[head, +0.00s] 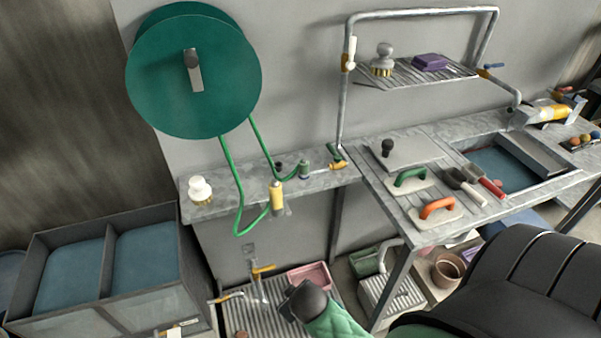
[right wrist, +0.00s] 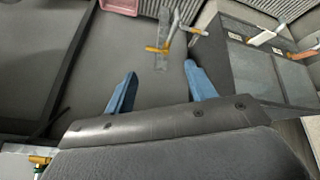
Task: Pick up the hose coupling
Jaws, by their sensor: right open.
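A green hose (head: 233,180) hangs in a loop from the green reel (head: 165,75) in the head view. A yellow cylindrical fitting (head: 277,194) hangs by the hose at the front edge of the grey wall shelf; it looks like the hose coupling. I cannot make out the coupling there. My left gripper is not in view.
A white-topped brush (head: 200,190) stands at the shelf's left end. A worktable with green (head: 410,179) and orange-handled (head: 437,208) trowels is at right. Below the shelf are a tap (head: 262,270) and a pink tray (head: 309,275).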

